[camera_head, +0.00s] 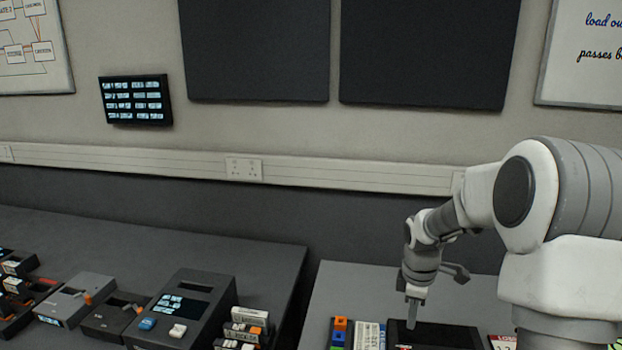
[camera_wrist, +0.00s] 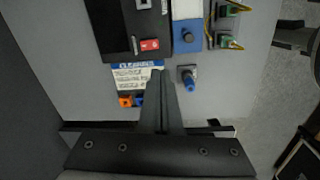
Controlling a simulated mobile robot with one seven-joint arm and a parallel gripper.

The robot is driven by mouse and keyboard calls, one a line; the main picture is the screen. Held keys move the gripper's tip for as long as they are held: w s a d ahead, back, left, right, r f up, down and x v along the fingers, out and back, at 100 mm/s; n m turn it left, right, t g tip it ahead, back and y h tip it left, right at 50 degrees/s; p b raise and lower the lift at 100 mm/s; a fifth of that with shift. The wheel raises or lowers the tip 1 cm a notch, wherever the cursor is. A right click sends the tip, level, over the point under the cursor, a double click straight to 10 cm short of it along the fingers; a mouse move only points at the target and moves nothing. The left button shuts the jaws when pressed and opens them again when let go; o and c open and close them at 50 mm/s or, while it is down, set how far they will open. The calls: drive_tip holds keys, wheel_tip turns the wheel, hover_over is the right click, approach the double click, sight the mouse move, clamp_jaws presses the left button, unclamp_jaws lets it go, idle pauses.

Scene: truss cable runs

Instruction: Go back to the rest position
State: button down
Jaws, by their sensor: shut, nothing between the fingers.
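My gripper (camera_head: 414,308) hangs at the end of my bent arm, pointing down over the right-hand table. In the wrist view its two dark fingers (camera_wrist: 160,76) are together, with nothing between them. The fingertips overlap a white printed card (camera_wrist: 130,76) in the picture. I cannot tell how high they are above the table.
The right table (camera_head: 330,290) holds a dark flat device (camera_head: 440,334) and small coloured blocks (camera_head: 340,325). A blue-tipped part (camera_wrist: 188,80) stands near the fingers. A left table (camera_head: 240,265) carries a grey console (camera_head: 185,305) and several small devices. A gap separates the tables.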

drive_tip(key=s+a+r+m+t, duration=0.1)
drive_tip(key=s+a+r+m, duration=0.15)
drive_tip(key=s+r, duration=0.35)
drive_tip(key=s+a+r+m+t, duration=0.15)
drive_tip(key=s+r+m, duration=0.25)
drive_tip(key=r, duration=0.4)
drive_tip(key=s+a+r+m+t, duration=0.1)
drive_tip(key=s+a+r+m, duration=0.1)
drive_tip(key=s, duration=0.5)
drive_tip(key=s+a+r+m+t, duration=0.1)
drive_tip(key=s+a+r+m, duration=0.1)
drive_tip(key=s+m, duration=0.3)
drive_tip(key=shift+s+a+y, duration=0.3)
drive_tip(key=shift+s+a, duration=0.1)
drive_tip(key=shift+s, duration=1.15)
